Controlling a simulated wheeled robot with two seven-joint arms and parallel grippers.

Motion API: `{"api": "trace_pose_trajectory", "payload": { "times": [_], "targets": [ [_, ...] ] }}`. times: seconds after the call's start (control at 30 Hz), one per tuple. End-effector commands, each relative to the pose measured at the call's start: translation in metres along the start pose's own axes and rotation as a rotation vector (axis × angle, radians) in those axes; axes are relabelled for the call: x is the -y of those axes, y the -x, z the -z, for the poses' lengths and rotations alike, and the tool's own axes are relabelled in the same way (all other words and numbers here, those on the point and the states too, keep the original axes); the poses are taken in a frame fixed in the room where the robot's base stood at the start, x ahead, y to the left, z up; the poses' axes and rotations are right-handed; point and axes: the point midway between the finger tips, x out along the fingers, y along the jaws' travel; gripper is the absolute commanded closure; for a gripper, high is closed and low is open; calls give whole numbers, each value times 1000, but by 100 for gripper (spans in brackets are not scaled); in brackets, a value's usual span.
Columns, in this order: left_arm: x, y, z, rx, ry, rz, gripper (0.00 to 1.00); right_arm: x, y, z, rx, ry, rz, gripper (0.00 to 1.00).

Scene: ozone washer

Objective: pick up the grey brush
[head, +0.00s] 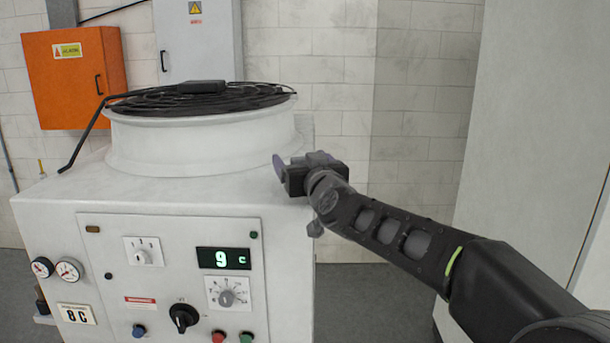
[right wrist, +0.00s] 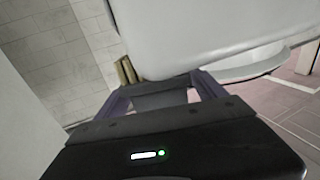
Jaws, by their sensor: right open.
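I cannot make out a grey brush for certain in either view. In the right wrist view, a small tan, upright-ridged thing (right wrist: 127,71) shows by the left finger, against the edge of the white machine; I cannot tell if it is part of the brush. My right gripper (head: 285,172) is open at the right rear corner of the machine top, beside the white drum. In the right wrist view its purplish fingers (right wrist: 160,85) stand apart, with a dark grey block between them that may be its own palm. My left gripper is not in view.
The white washer (head: 180,205) has a front panel with knobs, a display and gauges. An orange cabinet (head: 75,80) hangs behind. A white panel (head: 530,130) stands at right.

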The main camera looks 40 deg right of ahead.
Motion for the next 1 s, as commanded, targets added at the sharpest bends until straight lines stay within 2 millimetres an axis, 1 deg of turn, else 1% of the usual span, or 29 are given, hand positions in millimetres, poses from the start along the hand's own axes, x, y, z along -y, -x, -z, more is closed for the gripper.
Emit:
{"api": "trace_pose_trajectory", "payload": {
  "times": [0.1,0.13,0.9,0.93,1.0],
  "targets": [
    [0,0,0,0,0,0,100,0,0,0,0,0,0,20],
    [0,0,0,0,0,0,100,0,0,0,0,0,0,22],
    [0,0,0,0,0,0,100,0,0,0,0,0,0,85],
    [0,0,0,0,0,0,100,0,0,0,0,0,0,87],
    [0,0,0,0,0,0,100,0,0,0,-1,0,0,87]
  ]
}}
